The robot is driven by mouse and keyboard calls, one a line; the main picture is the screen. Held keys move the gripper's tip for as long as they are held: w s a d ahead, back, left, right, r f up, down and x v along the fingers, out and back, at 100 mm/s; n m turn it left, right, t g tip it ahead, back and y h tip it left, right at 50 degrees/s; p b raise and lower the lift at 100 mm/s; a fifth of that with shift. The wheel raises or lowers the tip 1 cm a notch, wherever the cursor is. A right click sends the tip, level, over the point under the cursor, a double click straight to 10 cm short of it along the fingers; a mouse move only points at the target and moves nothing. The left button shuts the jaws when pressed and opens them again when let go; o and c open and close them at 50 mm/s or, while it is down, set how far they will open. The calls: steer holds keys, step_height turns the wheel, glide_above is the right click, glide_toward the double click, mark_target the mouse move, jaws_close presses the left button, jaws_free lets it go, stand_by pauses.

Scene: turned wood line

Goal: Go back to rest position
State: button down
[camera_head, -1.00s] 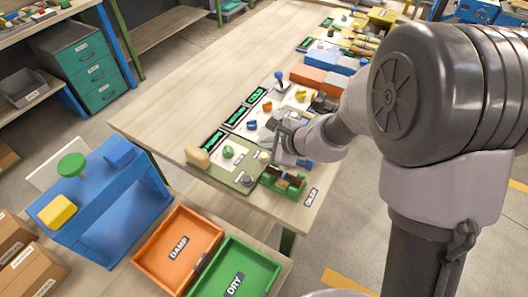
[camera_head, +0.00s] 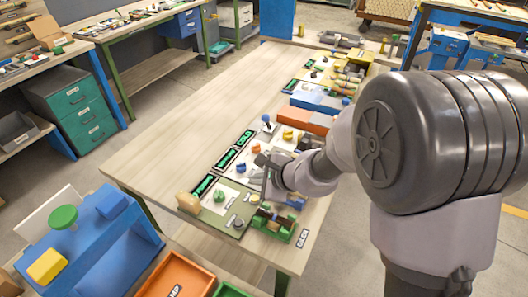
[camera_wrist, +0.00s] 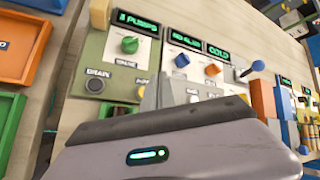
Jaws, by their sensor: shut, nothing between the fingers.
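My gripper (camera_head: 265,182) is shut and empty. It hangs over the row of control panels on the long wooden table (camera_head: 200,105). In the wrist view its grey fingers (camera_wrist: 172,92) stand in front of the panels and hide part of them. A panel with a green knob (camera_wrist: 130,45) has a display reading "3 PUMPS" and a "DRAIN" label below. To its right, a panel with a blue-tipped lever (camera_wrist: 257,66) has a "COLD" display. The exact gap between fingers and panels cannot be told.
An orange tray (camera_head: 170,280) and a green tray (camera_head: 229,291) lie at the front, cut off below. A blue stand (camera_head: 105,240) is at lower left. Green drawers (camera_head: 82,105) stand at the left. Blue and orange boxes (camera_head: 310,118) sit behind the panels. The table's left half is clear.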

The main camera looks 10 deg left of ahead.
steer(key=s+d+r+n, duration=0.3)
steer(key=s+r+n, duration=0.15)
steer(key=r, duration=0.25)
steer(key=s+d+r+n, duration=0.2)
steer(key=s+r+n, duration=0.1)
steer(key=s+r, duration=0.4)
steer(key=s+d+r+n+h, duration=0.2)
steer(key=s+d+n+h, duration=0.2)
steer(key=s+d, duration=0.8)
steer(key=d+h, duration=0.1)
steer(key=d, duration=0.1)
steer(key=shift+s+d+n, duration=0.35)
steer(key=shift+r, duration=0.15)
